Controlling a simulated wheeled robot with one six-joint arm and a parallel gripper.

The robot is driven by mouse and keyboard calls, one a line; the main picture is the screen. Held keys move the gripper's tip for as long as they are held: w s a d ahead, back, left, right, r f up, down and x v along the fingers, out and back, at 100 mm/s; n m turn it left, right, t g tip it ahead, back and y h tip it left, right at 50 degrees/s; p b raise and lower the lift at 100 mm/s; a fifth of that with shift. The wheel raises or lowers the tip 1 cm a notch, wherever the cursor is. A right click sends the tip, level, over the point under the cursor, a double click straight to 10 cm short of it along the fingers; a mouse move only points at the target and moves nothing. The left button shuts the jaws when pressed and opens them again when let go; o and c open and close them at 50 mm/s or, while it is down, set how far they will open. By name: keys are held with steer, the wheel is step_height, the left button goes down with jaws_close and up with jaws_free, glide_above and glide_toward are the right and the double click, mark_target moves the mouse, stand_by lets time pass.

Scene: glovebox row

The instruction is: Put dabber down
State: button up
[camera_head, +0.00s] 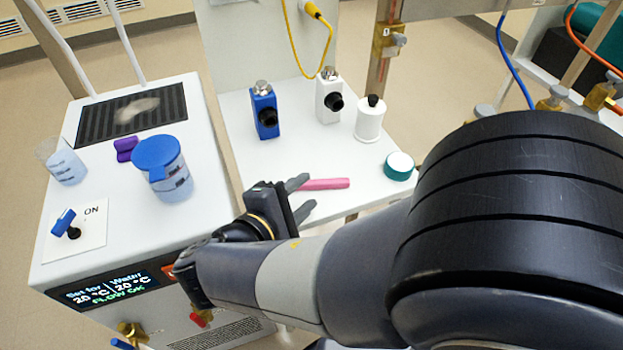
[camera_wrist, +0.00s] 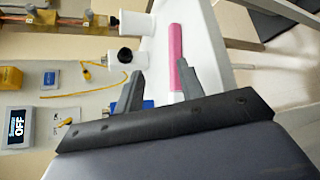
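A pink stick (camera_head: 325,184), which I take to be the dabber, lies on the white shelf to the right of my gripper (camera_head: 303,197) in the head view. In the wrist view the pink stick (camera_wrist: 175,50) lies along the white surface, its near end beside one finger. My gripper (camera_wrist: 157,82) is open, its two grey fingers well apart with nothing clamped between them. I cannot tell whether a finger touches the stick.
A blue device (camera_head: 264,112), a white device (camera_head: 328,98), a white bottle (camera_head: 369,120) and a teal-and-white round item (camera_head: 398,166) stand on the shelf.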

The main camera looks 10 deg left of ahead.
steer(key=v, duration=0.8)
steer(key=shift+s+p, duration=0.35)
steer(key=shift+s, duration=0.05)
steer(key=shift+w+a, duration=0.1)
steer(key=b, duration=0.1)
glide_toward(311, 188)
steer(key=w+d, duration=0.1)
steer(key=w, duration=0.1)
steer(key=w+d, duration=0.3)
steer(key=shift+w+d+r, duration=0.15)
steer(key=shift+w+r, duration=0.15)
steer(key=shift+w, duration=0.1)
steer(key=shift+r, duration=0.1)
